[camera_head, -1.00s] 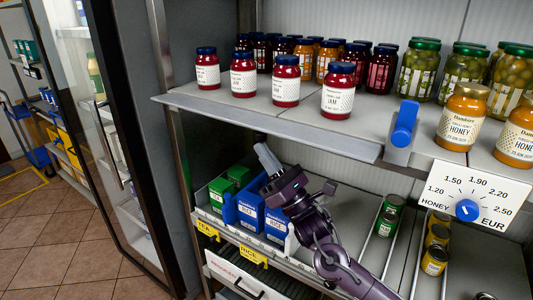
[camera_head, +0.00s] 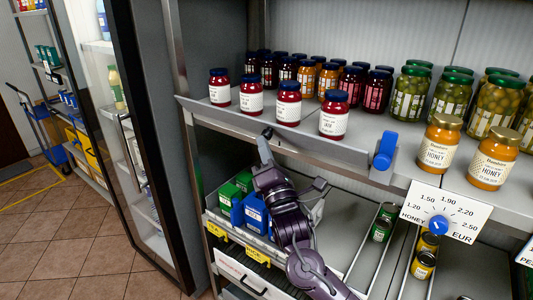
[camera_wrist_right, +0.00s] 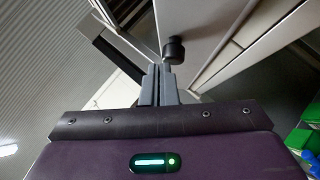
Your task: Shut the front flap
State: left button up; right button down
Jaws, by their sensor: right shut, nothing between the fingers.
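A pale strip that looks like the front flap (camera_head: 225,124) runs along the front edge of the upper shelf; I cannot tell its angle for sure. A small dark knob (camera_head: 268,132) shows at this edge. In the right wrist view the dark knob (camera_wrist_right: 174,49) stands on a pale panel (camera_wrist_right: 190,22). My right gripper (camera_head: 262,141) is shut and empty, just under the shelf edge. In the wrist view its grey fingertips (camera_wrist_right: 158,68) are together close to the knob; I cannot tell whether they touch it. My left gripper is not in view.
Jam jars (camera_head: 288,103), olive jars (camera_head: 411,92) and honey jars (camera_head: 440,142) stand on the upper shelf. A blue lever (camera_head: 384,150) sits at its front edge. Below are green and blue boxes (camera_head: 256,213) and cans (camera_head: 381,229). A glass door (camera_head: 140,150) stands left.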

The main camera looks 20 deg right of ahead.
aim_at(270, 129)
jog(key=shift+w+d+r+p, duration=0.15)
jog(key=shift+w+d+r, duration=0.05)
jog(key=shift+r, duration=0.25)
jog(key=shift+w+d+r+p, duration=0.15)
jog(key=shift+w+r, duration=0.1)
jog(key=shift+r, duration=0.2)
jog(key=shift+w+d+r+p, duration=0.1)
jog(key=shift+w+d+r, duration=0.1)
jog(key=shift+r, duration=0.25)
jog(key=shift+w+d+r, duration=0.25)
jog(key=shift+d+r, duration=0.1)
jog(key=shift+r, duration=0.2)
